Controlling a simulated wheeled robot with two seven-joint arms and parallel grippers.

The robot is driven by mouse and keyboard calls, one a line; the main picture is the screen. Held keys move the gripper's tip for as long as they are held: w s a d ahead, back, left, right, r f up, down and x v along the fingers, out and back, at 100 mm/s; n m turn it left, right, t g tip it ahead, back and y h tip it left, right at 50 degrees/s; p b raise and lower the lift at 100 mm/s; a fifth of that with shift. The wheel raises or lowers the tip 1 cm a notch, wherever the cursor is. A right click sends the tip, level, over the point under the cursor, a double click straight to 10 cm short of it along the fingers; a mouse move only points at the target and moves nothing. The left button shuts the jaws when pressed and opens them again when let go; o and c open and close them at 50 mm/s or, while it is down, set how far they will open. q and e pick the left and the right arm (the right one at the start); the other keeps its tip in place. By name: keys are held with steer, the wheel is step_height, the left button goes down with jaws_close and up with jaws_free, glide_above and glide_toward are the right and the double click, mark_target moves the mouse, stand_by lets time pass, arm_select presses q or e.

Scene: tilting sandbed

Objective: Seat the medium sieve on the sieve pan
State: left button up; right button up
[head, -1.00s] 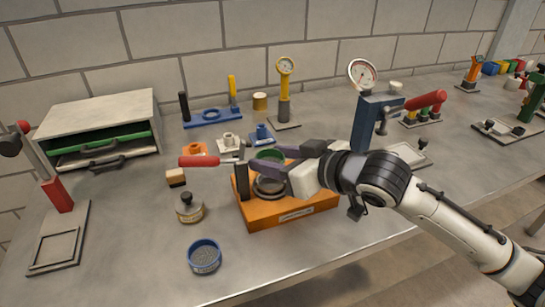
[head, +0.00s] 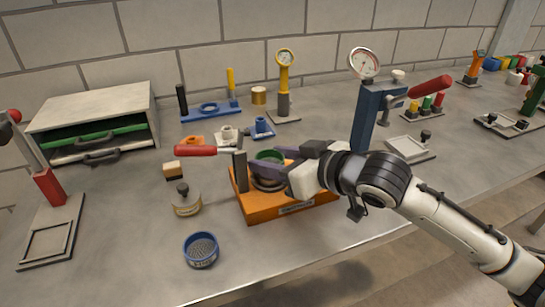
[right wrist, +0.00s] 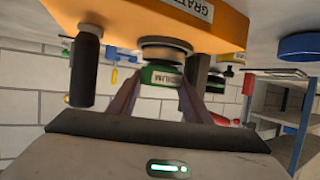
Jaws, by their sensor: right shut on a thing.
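The medium sieve, a green ring (head: 268,155) marked MEDIUM, is between the fingers of my right gripper (head: 272,166). The right wrist view, upside down, shows the sieve (right wrist: 160,75) between both fingertips (right wrist: 158,92). My right gripper is shut on it. Just beneath is the sieve pan, a grey-brown round piece (head: 267,184) on the orange box (head: 290,210); it also shows in the right wrist view (right wrist: 165,48). The sieve looks roughly over the pan and very close; I cannot tell whether they touch. My left gripper is out of view.
A blue sieve (head: 201,250) and a knobbed weight (head: 186,202) lie front left. A blue press (head: 372,115) stands behind my right arm. The table's front right is clear.

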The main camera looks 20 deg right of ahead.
stand_by(0.5)
steer(key=shift+f, duration=0.5)
stand_by(0.4)
steer(key=o, duration=1.1)
steer(key=shift+s, duration=0.1)
steer(key=shift+v, duration=5.1)
steer(key=shift+d, duration=0.1)
